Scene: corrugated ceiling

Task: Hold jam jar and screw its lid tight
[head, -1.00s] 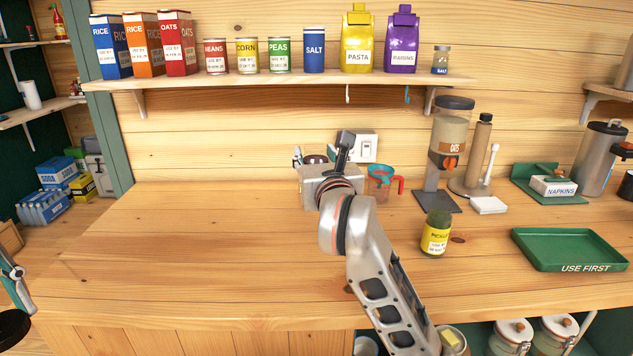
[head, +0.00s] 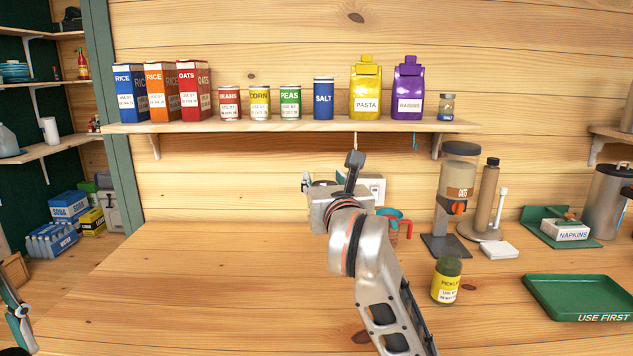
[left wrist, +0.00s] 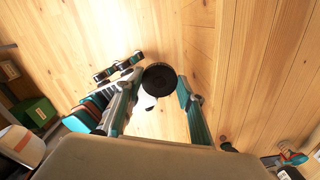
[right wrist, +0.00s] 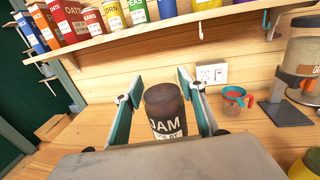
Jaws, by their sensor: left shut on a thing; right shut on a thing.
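The jam jar (right wrist: 165,112) is dark with a white label in the right wrist view. It stands between the teal fingers of my right gripper (right wrist: 184,80), which is shut on it. In the head view my right gripper (head: 338,188) is mostly hidden behind its own wrist, above the back of the counter. The black round lid (left wrist: 160,78) sits between the fingers of my left gripper (left wrist: 158,84), which is shut on it. In the head view only part of my left gripper (head: 18,315) shows at the left edge, well apart from the jar.
The wooden counter (head: 200,290) is clear at left and centre. A pickle jar (head: 447,282), an oats dispenser (head: 457,185), a red measuring cup (head: 400,228) and a green tray (head: 580,298) stand to the right. A loaded shelf (head: 290,126) hangs above.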

